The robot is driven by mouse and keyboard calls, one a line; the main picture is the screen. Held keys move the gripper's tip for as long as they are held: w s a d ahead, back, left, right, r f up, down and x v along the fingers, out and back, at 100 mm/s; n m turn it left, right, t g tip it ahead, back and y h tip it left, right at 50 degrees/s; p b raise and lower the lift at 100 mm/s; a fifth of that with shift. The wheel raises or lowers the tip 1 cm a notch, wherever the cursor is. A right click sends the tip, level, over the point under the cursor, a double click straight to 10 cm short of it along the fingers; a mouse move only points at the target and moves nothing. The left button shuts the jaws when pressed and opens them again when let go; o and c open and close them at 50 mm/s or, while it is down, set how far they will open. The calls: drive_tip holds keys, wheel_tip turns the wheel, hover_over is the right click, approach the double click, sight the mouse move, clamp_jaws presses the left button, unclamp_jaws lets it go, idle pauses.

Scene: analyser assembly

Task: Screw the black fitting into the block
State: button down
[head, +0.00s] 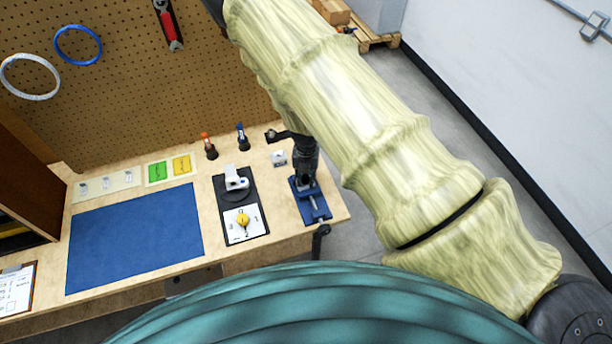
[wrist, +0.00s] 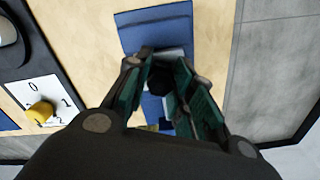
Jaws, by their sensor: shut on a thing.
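My gripper (head: 305,168) is over the blue vise (head: 312,205) at the right end of the bench. In the wrist view, its green-padded fingers (wrist: 165,78) are closed around a dark piece, which looks like the black fitting (wrist: 159,85). The fingers hide most of it. A pale grey surface, perhaps the block (wrist: 170,53), shows just beyond the fingertips, at the vise (wrist: 155,15). I cannot tell whether the fitting touches the block or sits in its hole.
A black panel with a yellow knob (head: 243,219) and a white device (head: 236,181) lies left of the vise. A small white piece (head: 279,158) and orange-topped (head: 209,148) and blue-topped (head: 242,138) holders stand behind. The blue mat (head: 135,238) is clear.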

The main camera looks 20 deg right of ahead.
sight(306, 176)
drive_tip(key=shift+w, duration=0.2)
drive_tip(key=m, duration=0.4)
idle(0.3)
drive_tip(key=c, duration=0.6)
unclamp_jaws()
drive_tip(key=shift+s, duration=0.1)
drive_tip(key=shift+r, duration=0.1)
drive_tip(key=shift+r, duration=2.35)
